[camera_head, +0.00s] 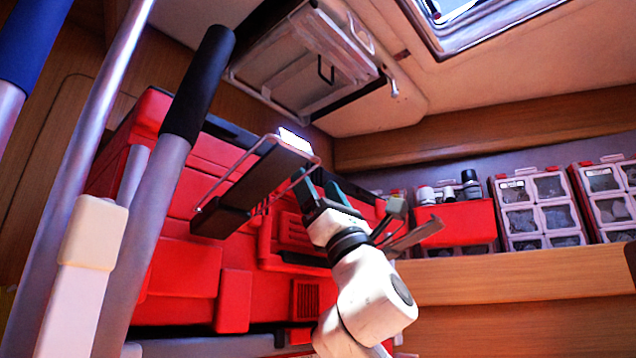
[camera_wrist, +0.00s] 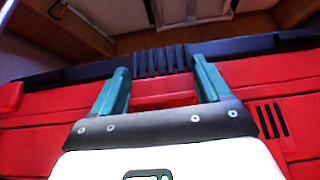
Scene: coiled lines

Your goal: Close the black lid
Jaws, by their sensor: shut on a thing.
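A large red case (camera_head: 185,268) fills the left and middle of the head view. Its black lid shows as a dark strip along the top edge in the wrist view (camera_wrist: 235,46), with a ribbed middle part. My gripper (camera_head: 318,180) is at the front of the case, reaching up. In the wrist view my gripper (camera_wrist: 160,68) has its two teal fingers apart, one at each side of the ribbed part, and is shut on the lid's edge there. The exact contact is hard to see.
A dark panel with a wire frame (camera_head: 262,185) shows left of my gripper. Thick poles (camera_head: 150,225) cross the left side. Clear-fronted drawers (camera_head: 535,205) and a red bin (camera_head: 455,224) stand on a wooden shelf at right. A hatch (camera_head: 305,65) hangs overhead.

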